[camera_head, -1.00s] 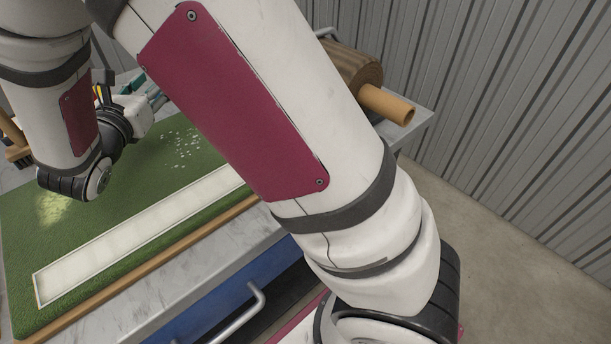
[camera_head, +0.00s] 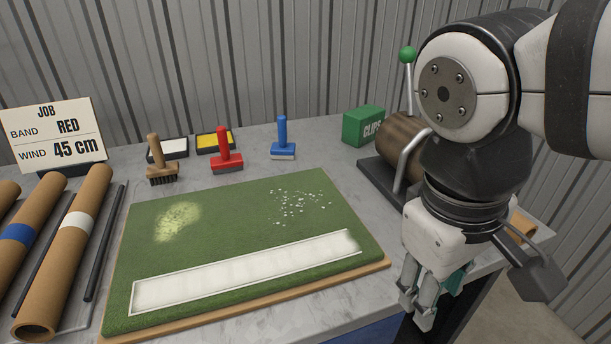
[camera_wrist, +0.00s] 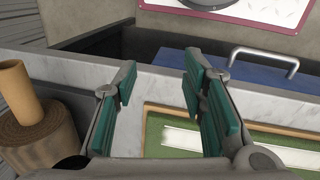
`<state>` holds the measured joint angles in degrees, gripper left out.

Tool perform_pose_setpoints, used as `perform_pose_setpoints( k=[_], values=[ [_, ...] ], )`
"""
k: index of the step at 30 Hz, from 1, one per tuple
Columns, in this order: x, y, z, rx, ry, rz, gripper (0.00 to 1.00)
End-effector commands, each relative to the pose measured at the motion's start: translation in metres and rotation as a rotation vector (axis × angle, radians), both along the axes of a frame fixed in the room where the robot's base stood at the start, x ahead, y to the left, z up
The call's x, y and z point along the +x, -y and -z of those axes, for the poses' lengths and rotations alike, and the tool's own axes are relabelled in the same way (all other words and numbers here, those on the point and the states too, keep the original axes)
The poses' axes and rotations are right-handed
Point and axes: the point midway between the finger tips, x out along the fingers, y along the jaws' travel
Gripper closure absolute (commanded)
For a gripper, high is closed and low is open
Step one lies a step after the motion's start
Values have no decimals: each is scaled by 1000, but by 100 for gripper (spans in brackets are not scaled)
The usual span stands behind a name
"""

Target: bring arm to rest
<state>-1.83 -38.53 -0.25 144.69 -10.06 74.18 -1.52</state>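My gripper (camera_head: 420,305) hangs downward at the right front of the bench in the head view, just right of the turf board's near right corner. In the wrist view its teal-padded fingers (camera_wrist: 160,100) stand apart with nothing between them. The turf board (camera_head: 225,215) lies flat on the bench, green with a wooden edge. It has a white strip (camera_head: 245,270) along its near side, a pale yellowish patch (camera_head: 178,221) and scattered white specks (camera_head: 300,203).
A roll on a winder (camera_head: 402,140) with a green-knobbed lever stands behind my arm. A green clips box (camera_head: 363,126), blue (camera_head: 282,138), red (camera_head: 225,148) and wooden-handled (camera_head: 157,160) tools stand at the back. A job sign (camera_head: 52,135) and cardboard tubes (camera_head: 62,255) are left.

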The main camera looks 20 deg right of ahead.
Motion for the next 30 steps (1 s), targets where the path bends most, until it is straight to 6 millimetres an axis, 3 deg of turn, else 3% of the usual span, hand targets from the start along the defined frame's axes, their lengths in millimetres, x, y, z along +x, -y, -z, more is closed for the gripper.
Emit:
perform_pose_setpoints(
  k=[3, 7, 27, 30],
  values=[
    [-10, -19, 2, 105, 63, 80, 62],
    [-13, -29, 2, 155, 87, 117, 62],
    [-13, -30, 2, 159, 87, 118, 62],
    [-13, -30, -17, 160, 105, 115, 62]
  ],
)
